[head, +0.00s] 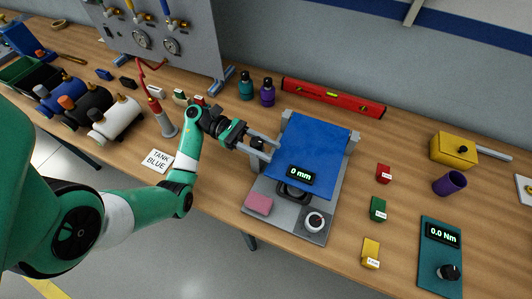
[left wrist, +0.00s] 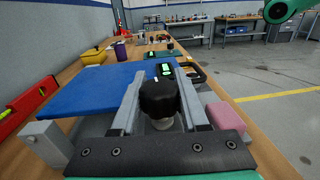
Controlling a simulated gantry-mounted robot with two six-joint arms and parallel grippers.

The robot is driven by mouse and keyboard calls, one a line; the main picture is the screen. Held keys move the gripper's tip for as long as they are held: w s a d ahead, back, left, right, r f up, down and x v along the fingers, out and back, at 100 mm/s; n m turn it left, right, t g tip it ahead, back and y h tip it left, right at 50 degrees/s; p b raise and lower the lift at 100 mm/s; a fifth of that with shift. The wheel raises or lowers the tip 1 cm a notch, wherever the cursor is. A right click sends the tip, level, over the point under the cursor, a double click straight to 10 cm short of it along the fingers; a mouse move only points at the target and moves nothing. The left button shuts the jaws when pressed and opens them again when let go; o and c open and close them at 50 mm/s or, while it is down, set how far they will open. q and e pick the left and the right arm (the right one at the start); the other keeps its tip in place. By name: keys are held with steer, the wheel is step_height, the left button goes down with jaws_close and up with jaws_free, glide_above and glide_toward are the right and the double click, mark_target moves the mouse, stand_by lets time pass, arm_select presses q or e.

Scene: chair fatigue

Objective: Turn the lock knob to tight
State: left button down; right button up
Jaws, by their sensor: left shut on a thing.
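A test fixture has a blue seat plate (head: 314,143) on a grey base (head: 325,199), with a small display (head: 300,174) reading "0 mm". A black lock knob (left wrist: 159,98) sits on a pale stem at the fixture's left side. In the left wrist view it stands between the two grey fingers of my left gripper (left wrist: 157,85). In the head view my left gripper (head: 266,147) reaches in from the left and is shut on the knob, which the fingers mostly hide there. Any tight mark on the knob cannot be read. My right gripper is not in view.
A red level (head: 333,97) and two bottles stand behind. Small labelled blocks, a purple cup (head: 450,184) and a teal "0.0 Nm" panel (head: 441,252) are on the right.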

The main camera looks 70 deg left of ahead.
arm_select(q)
steer(key=shift+r+m+g+h, duration=0.1)
steer(key=shift+m+g+h, duration=0.2)
steer(key=shift+g, duration=0.1)
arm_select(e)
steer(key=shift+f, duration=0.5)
arm_select(q)
steer(key=shift+c, duration=2.1)
jaws_free()
steer(key=shift+d, duration=0.1)
steer(key=shift+b, duration=0.35)
